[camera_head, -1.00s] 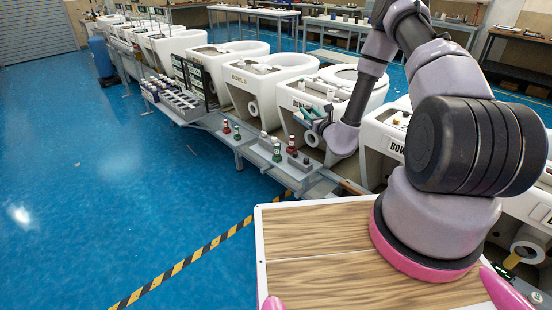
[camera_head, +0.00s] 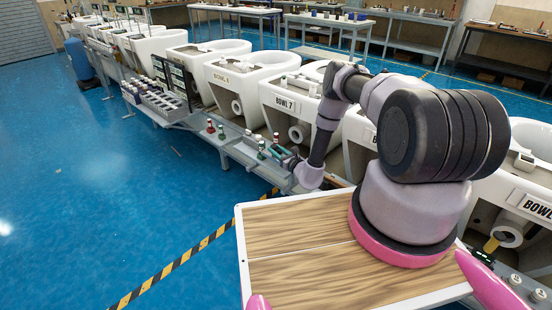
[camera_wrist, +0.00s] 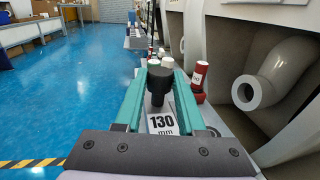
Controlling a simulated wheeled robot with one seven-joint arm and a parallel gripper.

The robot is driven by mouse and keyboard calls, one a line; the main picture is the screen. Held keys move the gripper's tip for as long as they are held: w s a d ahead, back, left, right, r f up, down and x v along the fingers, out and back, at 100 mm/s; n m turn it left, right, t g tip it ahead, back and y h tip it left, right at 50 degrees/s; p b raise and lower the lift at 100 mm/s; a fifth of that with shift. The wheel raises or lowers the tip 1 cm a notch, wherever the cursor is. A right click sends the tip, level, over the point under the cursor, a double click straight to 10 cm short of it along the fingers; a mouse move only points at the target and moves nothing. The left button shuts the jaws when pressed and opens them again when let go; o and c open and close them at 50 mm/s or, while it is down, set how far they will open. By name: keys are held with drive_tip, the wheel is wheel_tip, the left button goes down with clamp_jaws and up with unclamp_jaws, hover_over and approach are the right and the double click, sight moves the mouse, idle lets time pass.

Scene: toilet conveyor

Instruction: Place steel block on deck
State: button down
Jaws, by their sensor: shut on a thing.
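My gripper (camera_wrist: 158,88) has two teal fingers around a black knob (camera_wrist: 158,84) in the wrist view. Under the knob is a pale block face labelled "130 mm" (camera_wrist: 162,123), which I take to be the steel block. In the head view my gripper (camera_head: 277,152) is low over the grey shelf (camera_head: 240,151) in front of the bowls; the block is too small to make out there. I cannot tell whether the block touches the shelf. Which surface is the deck is not marked.
A white pipe (camera_wrist: 262,82) juts out at the right. Bowl 7 (camera_head: 285,104) is behind the arm. A rack of bottles (camera_head: 158,101) stands farther left. Blue floor (camera_head: 95,190) lies open.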

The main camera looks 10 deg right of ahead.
drive_tip(key=shift+s+f, duration=0.1)
drive_tip(key=shift+f, duration=1.95)
drive_tip(key=c, duration=0.5)
unclamp_jaws()
drive_tip(key=shift+f, duration=0.1)
